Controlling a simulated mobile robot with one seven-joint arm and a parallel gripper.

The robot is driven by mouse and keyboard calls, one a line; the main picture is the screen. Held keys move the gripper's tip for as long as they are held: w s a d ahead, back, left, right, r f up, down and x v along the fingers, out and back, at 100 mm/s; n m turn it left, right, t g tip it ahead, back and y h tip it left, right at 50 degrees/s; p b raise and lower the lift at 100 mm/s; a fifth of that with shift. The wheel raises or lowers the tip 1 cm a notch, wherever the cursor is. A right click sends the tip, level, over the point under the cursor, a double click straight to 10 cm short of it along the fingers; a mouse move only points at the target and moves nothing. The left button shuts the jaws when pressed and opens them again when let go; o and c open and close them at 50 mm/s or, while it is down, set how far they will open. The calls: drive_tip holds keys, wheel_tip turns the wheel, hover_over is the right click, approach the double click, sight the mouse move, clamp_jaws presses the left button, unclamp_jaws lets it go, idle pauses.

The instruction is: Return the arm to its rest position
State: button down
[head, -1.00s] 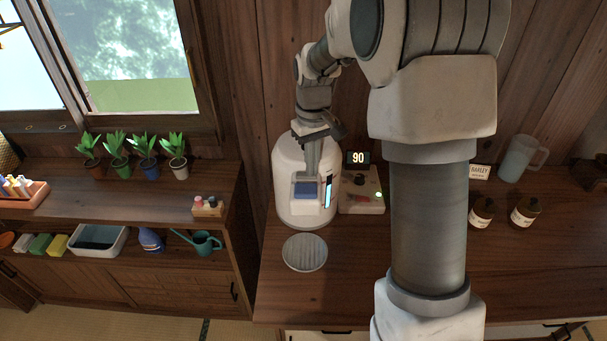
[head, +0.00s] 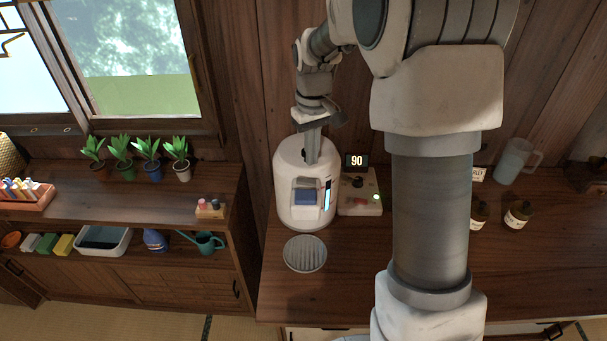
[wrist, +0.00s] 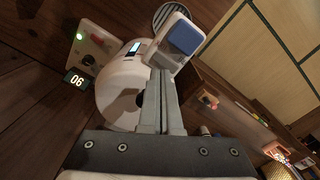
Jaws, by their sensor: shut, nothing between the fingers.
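My gripper (head: 312,152) is above the white rounded machine (head: 290,215) on the wooden counter, fingers pointing down. In the wrist view my gripper (wrist: 160,80) shows its two fingers together with nothing between them. The white machine (wrist: 118,95) lies beyond the fingertips there. Its front has a blue panel (head: 305,196) and a lit strip; the blue part (wrist: 184,38) also shows in the wrist view. I cannot tell the exact gap between the fingertips and the machine's top. My arm covers part of the counter.
A control box (head: 358,193) with a knob and green light stands right of the machine, below a display reading 90 (head: 356,160). A round ribbed tray (head: 305,254) lies in front. Brown bottles (head: 517,214) and a clear jug (head: 516,160) stand right. Potted plants (head: 147,158) stand left.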

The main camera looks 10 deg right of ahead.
drive_tip(key=shift+r+p, duration=0.3)
drive_tip(key=shift+r, duration=0.35)
drive_tip(key=s+a+r+m+t, duration=0.1)
drive_tip(key=s+r, duration=0.4)
drive_tip(key=s, duration=0.7)
drive_tip(key=s+r+m+t, duration=0.2)
drive_tip(key=s+r+t, duration=0.2)
drive_tip(key=s, duration=0.9)
wheel_tip(320, 180, up, 2)
drive_tip(key=shift+a+r+t, duration=0.25)
drive_tip(key=shift+a+t, duration=0.05)
drive_tip(key=shift+a, duration=0.1)
